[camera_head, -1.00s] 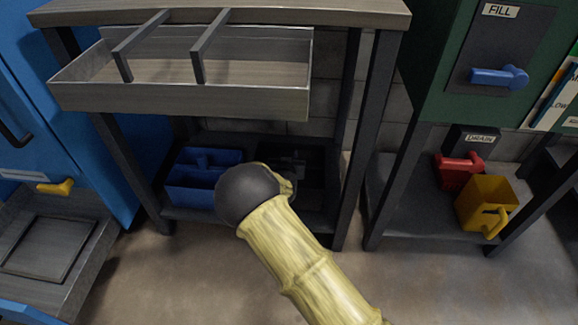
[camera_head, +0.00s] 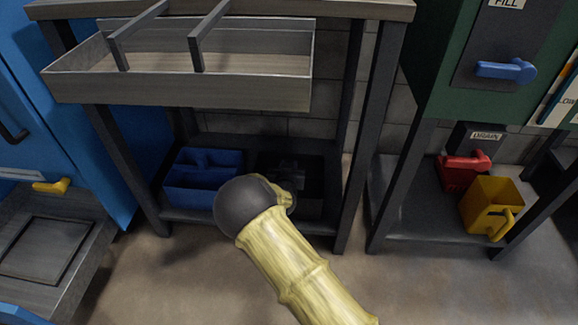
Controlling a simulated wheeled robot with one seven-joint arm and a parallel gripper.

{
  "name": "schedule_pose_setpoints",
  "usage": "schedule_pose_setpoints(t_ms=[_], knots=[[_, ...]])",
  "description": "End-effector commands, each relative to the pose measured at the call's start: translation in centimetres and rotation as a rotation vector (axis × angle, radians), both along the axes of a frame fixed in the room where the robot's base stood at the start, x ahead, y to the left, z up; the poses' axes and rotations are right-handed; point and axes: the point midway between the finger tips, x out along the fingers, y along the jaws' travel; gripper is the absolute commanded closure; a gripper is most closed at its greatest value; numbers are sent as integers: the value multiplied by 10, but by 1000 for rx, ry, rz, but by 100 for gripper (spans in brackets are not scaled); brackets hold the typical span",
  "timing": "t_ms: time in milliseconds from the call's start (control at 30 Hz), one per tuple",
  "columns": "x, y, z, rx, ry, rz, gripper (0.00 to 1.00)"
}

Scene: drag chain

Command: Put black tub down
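The black tub (camera_head: 310,196) is at the lower shelf under the open drawer, just right of the blue tub (camera_head: 203,180). It is dark against a dark shelf, and my wrist covers its left and front part. It looks about level; whether it rests on the shelf or hangs just above it, I cannot tell. My yellow arm reaches in from the lower right, and its dark round joint and wrist end at the tub's near left side. My fingers are hidden or lost in the dark there, so their hold on the tub does not show.
The open wooden drawer (camera_head: 180,92) juts out above the shelf (camera_head: 185,216). Dark table legs stand on both sides, the right one (camera_head: 368,140) close to the black tub.

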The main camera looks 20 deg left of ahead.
Motion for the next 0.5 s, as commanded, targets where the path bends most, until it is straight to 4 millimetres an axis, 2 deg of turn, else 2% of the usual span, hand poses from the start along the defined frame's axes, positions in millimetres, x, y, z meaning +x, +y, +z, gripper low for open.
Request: schedule_pose_setpoints(t_ms=[267, 300, 367, 500], knots=[[0, 0, -3, 0, -2, 0, 100], [0, 0, -4, 0, 0, 0, 65], [0, 0, -4, 0, 0, 0, 53], [0, 0, -4, 0, 0, 0, 51]])
